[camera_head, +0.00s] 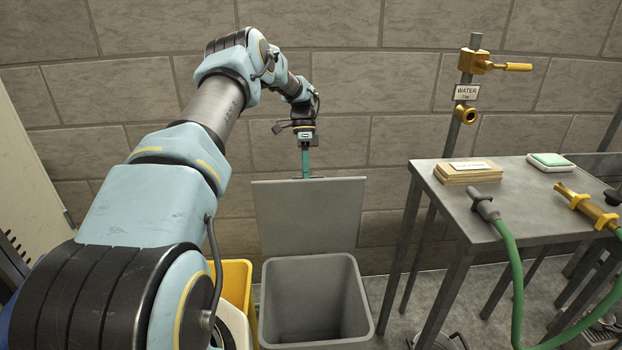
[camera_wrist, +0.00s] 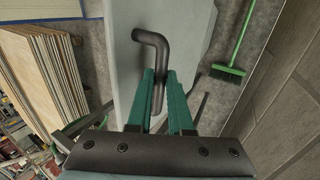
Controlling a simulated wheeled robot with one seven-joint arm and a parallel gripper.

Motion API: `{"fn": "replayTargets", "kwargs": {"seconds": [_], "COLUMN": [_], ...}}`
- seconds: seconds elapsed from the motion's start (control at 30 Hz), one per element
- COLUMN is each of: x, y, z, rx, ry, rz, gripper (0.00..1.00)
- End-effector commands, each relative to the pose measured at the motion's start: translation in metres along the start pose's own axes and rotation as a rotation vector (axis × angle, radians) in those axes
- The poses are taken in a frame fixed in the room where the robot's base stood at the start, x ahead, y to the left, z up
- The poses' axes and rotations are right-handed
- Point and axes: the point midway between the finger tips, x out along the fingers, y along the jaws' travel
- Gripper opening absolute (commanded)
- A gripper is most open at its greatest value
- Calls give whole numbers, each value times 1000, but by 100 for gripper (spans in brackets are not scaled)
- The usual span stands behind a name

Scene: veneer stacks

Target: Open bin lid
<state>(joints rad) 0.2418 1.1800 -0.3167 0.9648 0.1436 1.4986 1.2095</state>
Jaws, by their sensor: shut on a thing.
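The grey bin (camera_head: 318,297) stands on the floor against the wall, and its inside shows from above. Its flat grey lid (camera_head: 308,215) stands raised, close to upright, at the back of the bin. My gripper (camera_head: 306,174) is at the lid's top edge. In the wrist view, the green fingers of my gripper (camera_wrist: 163,80) are shut on a dark bent handle (camera_wrist: 152,45). The handle lies against the pale lid surface (camera_wrist: 122,60). The part of the handle between the fingers is partly hidden.
A yellow bin (camera_head: 238,280) stands left of the grey bin, partly behind my arm. A metal table (camera_head: 460,205) at the right holds a veneer stack (camera_head: 468,173) and a green hose (camera_head: 514,270). The block wall is close behind the lid. A green broom (camera_wrist: 235,55) shows in the wrist view.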

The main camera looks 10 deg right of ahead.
Motion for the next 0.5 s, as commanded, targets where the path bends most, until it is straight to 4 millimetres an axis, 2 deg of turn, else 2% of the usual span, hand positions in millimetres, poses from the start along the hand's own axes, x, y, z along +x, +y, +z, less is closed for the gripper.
{"fn": "replayTargets", "kwargs": {"seconds": [0.03,0.33,0.37,0.5], "x": [6,7,7,5], "y": [-3,-2,-2,-2], "z": [4,4,4,3], "rx": [-4,-3,-3,-2], "ry": [-6,-6,-6,-5], "rz": [5,6,7,6], "gripper": [0,0,21,37]}}
